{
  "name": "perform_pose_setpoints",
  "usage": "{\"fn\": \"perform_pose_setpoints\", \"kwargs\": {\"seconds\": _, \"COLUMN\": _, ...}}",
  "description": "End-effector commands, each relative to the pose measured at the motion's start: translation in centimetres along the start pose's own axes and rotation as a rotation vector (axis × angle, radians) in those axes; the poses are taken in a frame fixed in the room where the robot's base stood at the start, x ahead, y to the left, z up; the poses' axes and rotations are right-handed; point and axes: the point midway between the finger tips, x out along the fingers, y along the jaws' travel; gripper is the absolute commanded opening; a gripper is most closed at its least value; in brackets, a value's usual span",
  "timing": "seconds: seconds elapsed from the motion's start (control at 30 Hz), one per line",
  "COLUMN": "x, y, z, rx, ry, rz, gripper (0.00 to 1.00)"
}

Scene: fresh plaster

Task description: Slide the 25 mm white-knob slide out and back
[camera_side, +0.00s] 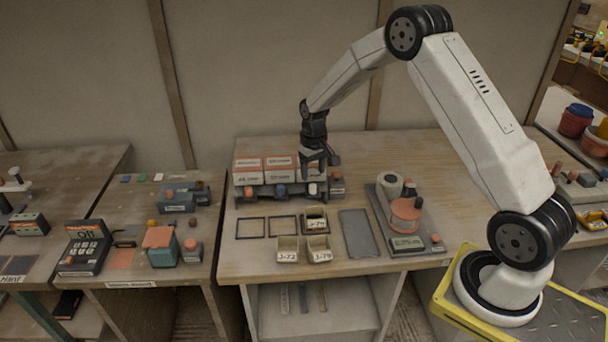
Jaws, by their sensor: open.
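A dark rack (265,191) stands at the back left of the middle bench, with coloured knobs along its front and white-and-red labelled blocks above. The white knob (313,188) is toward the rack's right end, right of a blue knob (280,190) and an orange knob (248,191). My gripper (317,172) points down at the rack's right end, just above the white knob in the picture. It is open, and nothing shows between its fingers. Whether it touches the knob cannot be told. The slide behind the knob is hidden, and the size marking is too small to read.
A device with a salmon-coloured drum (405,215) stands further right. The bench's back right is clear.

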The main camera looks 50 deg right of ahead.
Motion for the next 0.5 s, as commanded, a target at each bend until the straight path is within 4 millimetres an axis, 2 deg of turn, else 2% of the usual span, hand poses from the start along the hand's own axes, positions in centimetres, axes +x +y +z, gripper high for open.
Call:
{"fn": "perform_pose_setpoints", "kwargs": {"seconds": 0.3, "x": -2.3, "y": 0.0, "z": -0.1, "rx": 0.0, "ry": 0.003, "rz": 0.0, "gripper": 0.68}}
{"fn": "perform_pose_setpoints", "kwargs": {"seconds": 0.5, "x": -2.9, "y": 0.0, "z": 0.0, "rx": 0.0, "ry": 0.0, "rz": 0.0, "gripper": 0.68}}
